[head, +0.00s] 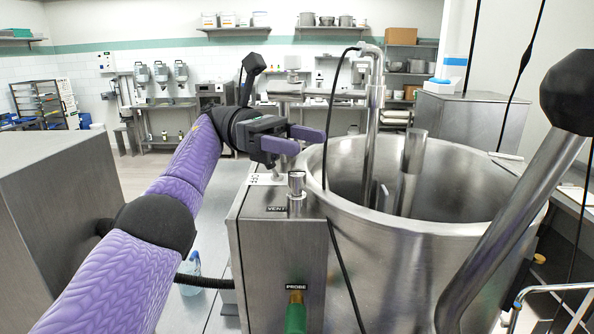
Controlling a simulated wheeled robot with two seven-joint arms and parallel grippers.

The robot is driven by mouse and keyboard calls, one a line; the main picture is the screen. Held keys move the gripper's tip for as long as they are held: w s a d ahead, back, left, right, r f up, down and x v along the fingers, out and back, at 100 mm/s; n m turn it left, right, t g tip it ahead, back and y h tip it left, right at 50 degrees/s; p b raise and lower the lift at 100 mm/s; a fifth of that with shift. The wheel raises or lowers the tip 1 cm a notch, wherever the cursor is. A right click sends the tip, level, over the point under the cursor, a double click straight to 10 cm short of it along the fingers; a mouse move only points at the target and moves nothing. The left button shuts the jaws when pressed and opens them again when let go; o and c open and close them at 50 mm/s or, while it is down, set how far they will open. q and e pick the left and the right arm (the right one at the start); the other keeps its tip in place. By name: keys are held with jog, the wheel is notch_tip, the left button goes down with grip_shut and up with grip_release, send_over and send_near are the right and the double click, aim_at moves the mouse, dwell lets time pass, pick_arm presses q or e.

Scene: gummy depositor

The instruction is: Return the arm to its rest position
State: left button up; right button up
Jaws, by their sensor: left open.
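My left arm comes in from the lower left in purple sleeving. My left gripper (308,141) is open and empty, with its purple fingers apart. In the picture it is above the steel control box (281,246) and beside the left rim of the large kettle (440,229). A small steel vent knob (296,185) stands on the box below the fingers, above a VENT label. I cannot tell the exact gap between the fingers and the kettle rim. My right gripper is not in view.
A steel pipe (374,130) rises at the kettle, and a thick bar with a black knob (570,92) crosses the right side. A green-handled probe (296,314) is on the box front. A steel cabinet (75,215) stands left. A blue-capped bottle (190,271) sits under my arm.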

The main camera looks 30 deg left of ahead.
pick_arm(q)
notch_tip(320, 180, up, 4)
jog(key=shift+r+p, duration=0.25)
jog(key=shift+p, duration=0.9)
jog(key=shift+f, duration=0.1)
